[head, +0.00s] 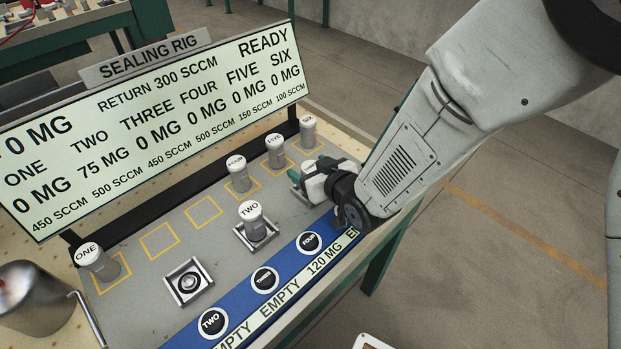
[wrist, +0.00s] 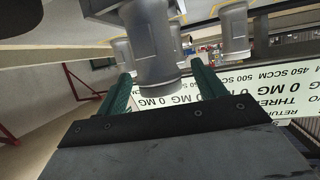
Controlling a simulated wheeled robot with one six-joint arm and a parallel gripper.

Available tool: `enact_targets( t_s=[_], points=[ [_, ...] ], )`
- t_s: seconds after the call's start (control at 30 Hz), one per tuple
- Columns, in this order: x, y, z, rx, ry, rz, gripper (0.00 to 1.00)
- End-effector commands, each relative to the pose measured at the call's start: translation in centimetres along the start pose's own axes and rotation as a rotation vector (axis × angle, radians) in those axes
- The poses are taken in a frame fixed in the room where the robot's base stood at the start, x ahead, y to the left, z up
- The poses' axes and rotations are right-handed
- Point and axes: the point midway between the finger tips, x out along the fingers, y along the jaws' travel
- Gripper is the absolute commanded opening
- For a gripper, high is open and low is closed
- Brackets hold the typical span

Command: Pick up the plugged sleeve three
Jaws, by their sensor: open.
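A grey sleeve with a white cap (head: 309,167) stands at my gripper near the right end of the rig deck. Its label is not readable, so I cannot confirm it is sleeve three. In the wrist view a grey sleeve (wrist: 153,50) sits between the two green fingers of my gripper (wrist: 160,72), with gaps showing beside it. My gripper (head: 304,177) is open around this sleeve in the head view, and the wrist hides its lower part. No other sleeve in the head view shows a THREE label; the deck square third from the left (head: 204,212) is empty.
Sleeve FOUR (head: 238,177), FIVE (head: 275,153) and SIX (head: 308,134) stand behind my gripper. Sleeve TWO (head: 253,225) sits in a square nest. Sleeve ONE (head: 97,263) is at far left. Another nest (head: 188,282) is empty. The display board (head: 160,125) rises behind, reading READY.

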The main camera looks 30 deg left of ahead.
Motion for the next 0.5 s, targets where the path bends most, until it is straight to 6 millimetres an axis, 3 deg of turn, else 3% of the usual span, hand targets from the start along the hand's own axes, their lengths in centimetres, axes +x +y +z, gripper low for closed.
enact_targets(
  t_s=[0.07, 0.27, 0.5],
  points=[
    [-0.02, -0.02, -0.01, 0.0, 0.0, 0.0, 0.64],
    [-0.03, -0.02, -0.01, 0.0, 0.0, 0.0, 0.1],
    [-0.04, -0.02, -0.12, 0.0, 0.002, 0.0, 0.1]
  ],
)
